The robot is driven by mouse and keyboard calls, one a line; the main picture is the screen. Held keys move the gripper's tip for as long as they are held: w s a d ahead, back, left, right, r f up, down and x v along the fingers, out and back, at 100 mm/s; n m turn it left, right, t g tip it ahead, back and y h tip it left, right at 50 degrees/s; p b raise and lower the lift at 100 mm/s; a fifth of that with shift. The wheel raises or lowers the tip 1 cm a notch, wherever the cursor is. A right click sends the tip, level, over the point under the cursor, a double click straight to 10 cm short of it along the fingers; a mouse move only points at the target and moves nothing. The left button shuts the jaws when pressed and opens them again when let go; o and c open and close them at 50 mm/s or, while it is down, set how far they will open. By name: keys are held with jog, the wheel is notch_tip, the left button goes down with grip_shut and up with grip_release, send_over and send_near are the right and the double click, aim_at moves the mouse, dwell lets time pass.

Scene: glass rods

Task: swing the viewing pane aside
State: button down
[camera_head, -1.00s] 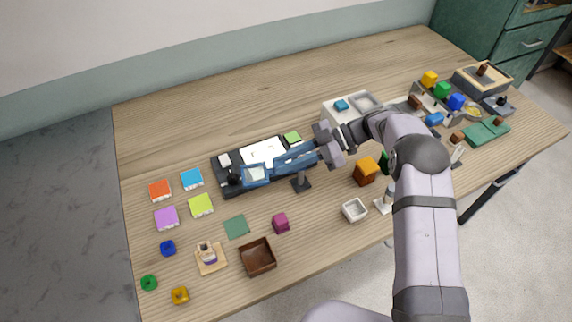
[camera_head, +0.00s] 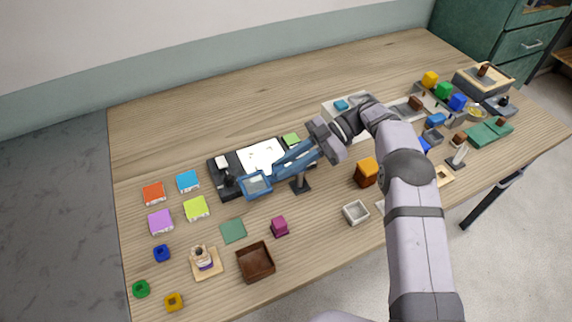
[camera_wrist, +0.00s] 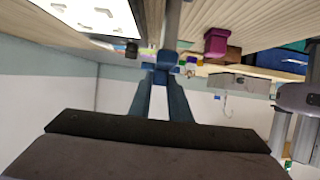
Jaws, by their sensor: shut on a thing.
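The viewing pane (camera_head: 257,184) is a small blue-framed square at the left end of a blue arm (camera_head: 296,160). In the head view it overlaps the front edge of a black base (camera_head: 222,187) with a bright white panel (camera_head: 262,155). A dark post (camera_head: 300,184) stands under the blue arm. My gripper (camera_head: 320,145) is shut on the right end of the blue arm. In the wrist view the blue arm (camera_wrist: 160,68) runs away from my gripper; the grasp itself is partly hidden.
An orange-brown block (camera_head: 366,172) and a white tray (camera_head: 355,212) stand to the right. A magenta cube (camera_head: 279,227), green mat (camera_head: 233,231) and brown box (camera_head: 256,262) lie in front. A white box (camera_head: 340,107) stands behind my gripper.

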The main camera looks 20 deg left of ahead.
jog(key=c, duration=1.6)
grip_release()
jog(key=shift+c, duration=0.2)
jog(key=shift+r, duration=0.1)
notch_tip(320, 180, up, 10)
jog(key=b, duration=0.2)
jog(key=shift+a, duration=0.1)
